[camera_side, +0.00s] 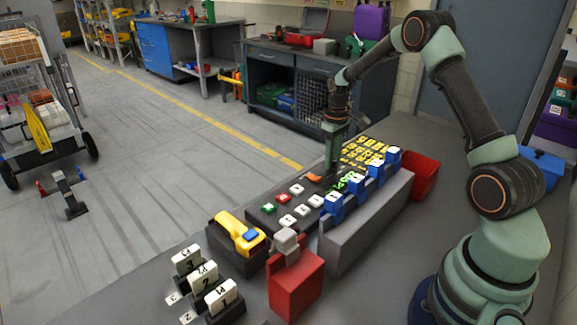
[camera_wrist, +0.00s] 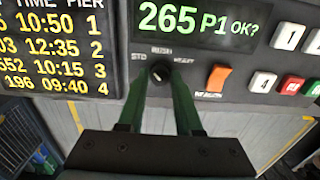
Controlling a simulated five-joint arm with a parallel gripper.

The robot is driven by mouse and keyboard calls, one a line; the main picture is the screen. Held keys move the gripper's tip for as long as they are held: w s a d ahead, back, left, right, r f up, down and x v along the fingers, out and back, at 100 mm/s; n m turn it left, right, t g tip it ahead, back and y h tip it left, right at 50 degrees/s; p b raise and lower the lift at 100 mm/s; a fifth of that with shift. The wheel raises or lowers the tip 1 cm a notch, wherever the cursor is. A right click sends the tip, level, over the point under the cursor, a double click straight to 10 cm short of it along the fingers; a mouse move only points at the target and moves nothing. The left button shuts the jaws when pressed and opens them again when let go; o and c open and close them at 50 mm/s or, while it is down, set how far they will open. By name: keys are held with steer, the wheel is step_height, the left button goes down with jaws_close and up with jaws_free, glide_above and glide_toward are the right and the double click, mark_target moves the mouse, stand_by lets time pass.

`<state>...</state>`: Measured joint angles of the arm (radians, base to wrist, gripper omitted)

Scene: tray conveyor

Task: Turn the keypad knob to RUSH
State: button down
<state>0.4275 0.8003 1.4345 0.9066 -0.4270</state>
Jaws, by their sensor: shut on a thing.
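In the wrist view the black keypad knob (camera_wrist: 159,72) sits on the dark keypad panel (camera_wrist: 215,70), below the lit green display (camera_wrist: 200,22). Small white labels surround it: STD at left, one above and one at right, both too blurred to read surely. Which label the knob points to is unclear. My gripper (camera_wrist: 160,88) has its two green fingers on either side of the knob, closed on it. In the side view my gripper (camera_side: 331,163) reaches down to the far edge of the keypad (camera_side: 263,218); the knob is hidden there.
An orange rocker switch (camera_wrist: 217,79) and white, red and green keys lie right of the knob. A departure board (camera_wrist: 55,45) with yellow text is at left. In the side view, blue-and-white blocks (camera_side: 355,183) line a grey ledge, near a red box (camera_side: 296,286) and a yellow device (camera_side: 237,233).

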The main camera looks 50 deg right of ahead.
steer(key=shift+m, duration=0.3)
steer(key=m, duration=0.4)
steer(key=shift+m, duration=2)
steer(key=c, duration=0.6)
jaws_free()
steer(key=shift+r, duration=0.1)
